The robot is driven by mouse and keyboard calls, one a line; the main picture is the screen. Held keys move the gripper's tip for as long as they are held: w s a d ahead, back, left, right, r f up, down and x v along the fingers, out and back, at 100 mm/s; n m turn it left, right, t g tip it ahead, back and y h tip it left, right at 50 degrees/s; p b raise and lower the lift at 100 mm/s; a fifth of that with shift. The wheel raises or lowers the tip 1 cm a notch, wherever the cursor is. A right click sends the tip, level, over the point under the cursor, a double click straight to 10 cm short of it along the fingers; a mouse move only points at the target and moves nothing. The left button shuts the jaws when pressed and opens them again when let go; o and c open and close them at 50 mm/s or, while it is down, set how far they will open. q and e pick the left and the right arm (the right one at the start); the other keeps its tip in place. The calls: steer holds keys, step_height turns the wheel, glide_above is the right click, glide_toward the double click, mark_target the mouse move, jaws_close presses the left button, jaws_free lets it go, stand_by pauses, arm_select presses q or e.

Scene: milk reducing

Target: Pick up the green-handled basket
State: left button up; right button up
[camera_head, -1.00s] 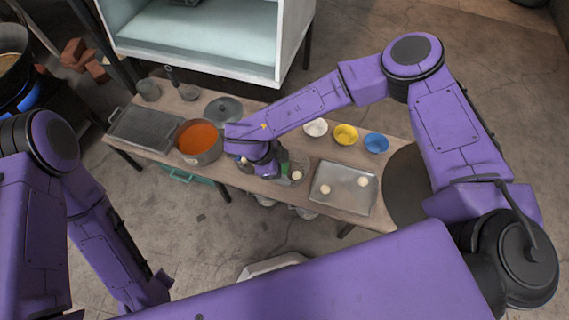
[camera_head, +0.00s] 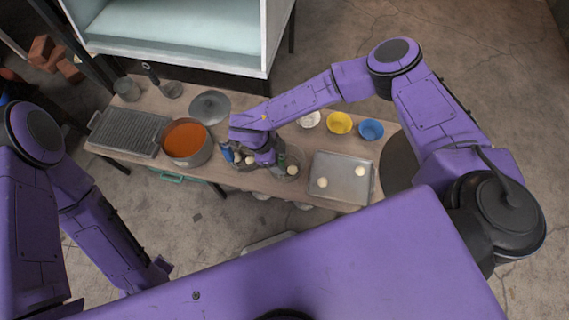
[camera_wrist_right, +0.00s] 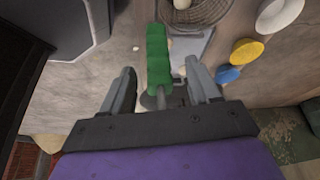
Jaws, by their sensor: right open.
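The green handle (camera_wrist_right: 158,52) stands out in the right wrist view, between the two fingers of my right gripper (camera_wrist_right: 160,66). The fingers are apart, with gaps on both sides of the handle. A round mesh basket (camera_head: 296,176) holding a pale ball lies beside the handle; the wrist view shows a mesh basket (camera_wrist_right: 212,14) at the top edge. The gripper hides part of the handle. My left gripper is out of sight.
A pot of orange soup (camera_head: 187,143), a grill pan (camera_head: 128,132) and a lid (camera_head: 209,107) lie left of the gripper. Right are a metal tray (camera_head: 340,185) with pale balls and white, yellow (camera_head: 339,123) and blue (camera_head: 371,130) bowls. A cabinet (camera_head: 180,38) stands behind.

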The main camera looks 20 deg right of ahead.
steer(key=shift+s+d+f, duration=0.1)
steer(key=shift+d+f, duration=0.1)
steer(key=shift+f, duration=0.15)
steer(key=c, duration=1.1)
jaws_close()
steer(key=shift+r, duration=0.15)
